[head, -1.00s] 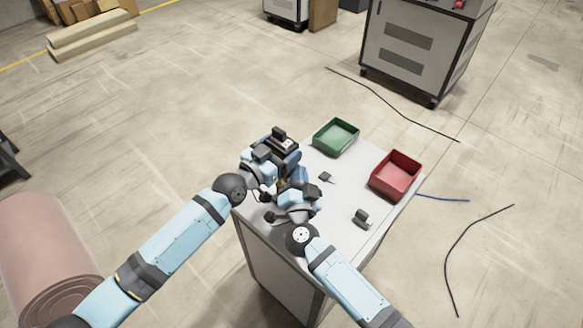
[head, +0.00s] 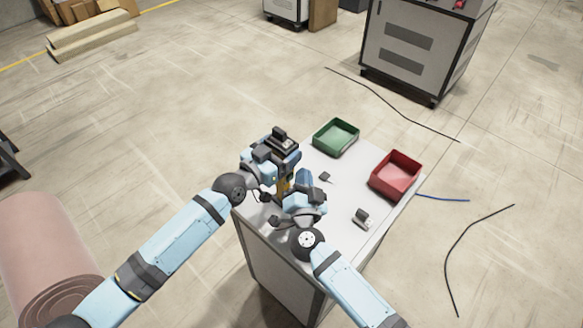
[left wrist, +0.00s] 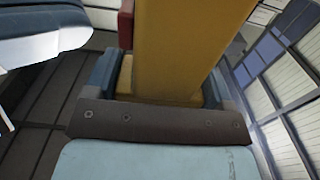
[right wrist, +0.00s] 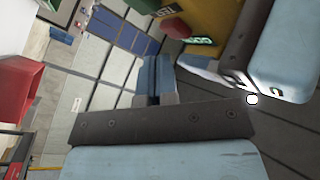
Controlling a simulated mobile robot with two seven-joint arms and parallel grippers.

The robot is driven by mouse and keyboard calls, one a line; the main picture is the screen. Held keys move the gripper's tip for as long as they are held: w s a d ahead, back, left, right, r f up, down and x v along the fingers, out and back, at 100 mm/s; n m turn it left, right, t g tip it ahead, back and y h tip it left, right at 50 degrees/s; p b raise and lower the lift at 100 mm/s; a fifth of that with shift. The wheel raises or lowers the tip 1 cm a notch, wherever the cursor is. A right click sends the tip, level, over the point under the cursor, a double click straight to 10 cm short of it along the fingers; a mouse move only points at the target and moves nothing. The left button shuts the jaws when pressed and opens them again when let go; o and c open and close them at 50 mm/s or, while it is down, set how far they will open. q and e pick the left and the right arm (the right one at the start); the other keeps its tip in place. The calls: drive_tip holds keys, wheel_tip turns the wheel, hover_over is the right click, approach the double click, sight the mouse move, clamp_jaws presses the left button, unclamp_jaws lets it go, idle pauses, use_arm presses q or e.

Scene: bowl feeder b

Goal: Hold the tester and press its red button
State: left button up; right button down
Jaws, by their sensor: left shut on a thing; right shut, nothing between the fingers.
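The tester is a yellow block, seen as a narrow yellow patch between my grippers in the head view (head: 284,187). My left gripper (left wrist: 165,90) is shut on the tester (left wrist: 185,45), whose yellow body fills the middle of the left wrist view. In the right wrist view the tester (right wrist: 220,20) is at the top, with a small lit green display. A dark red part (right wrist: 175,28) beside its yellow body looks like the button. My right gripper (right wrist: 155,68) is shut and empty, its tips apart from that part in this view.
The white table (head: 345,190) carries a green bin (head: 336,138), a red bin (head: 396,175), a small dark block (head: 324,177) and a grey and dark piece (head: 361,217). Cables lie on the floor right of the table. A grey cabinet (head: 425,50) stands behind.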

drive_tip(key=s+d, duration=0.3)
drive_tip(key=shift+s+d, duration=0.3)
idle(0.3)
idle(0.5)
use_arm(q)
drive_tip(key=o, duration=1.2)
drive_tip(key=shift+o, duration=0.2)
drive_tip(key=v, duration=2)
drive_tip(key=shift+p, duration=0.45)
use_arm(e)
drive_tip(key=shift+r, duration=0.4)
use_arm(q)
drive_tip(key=shift+r, duration=0.1)
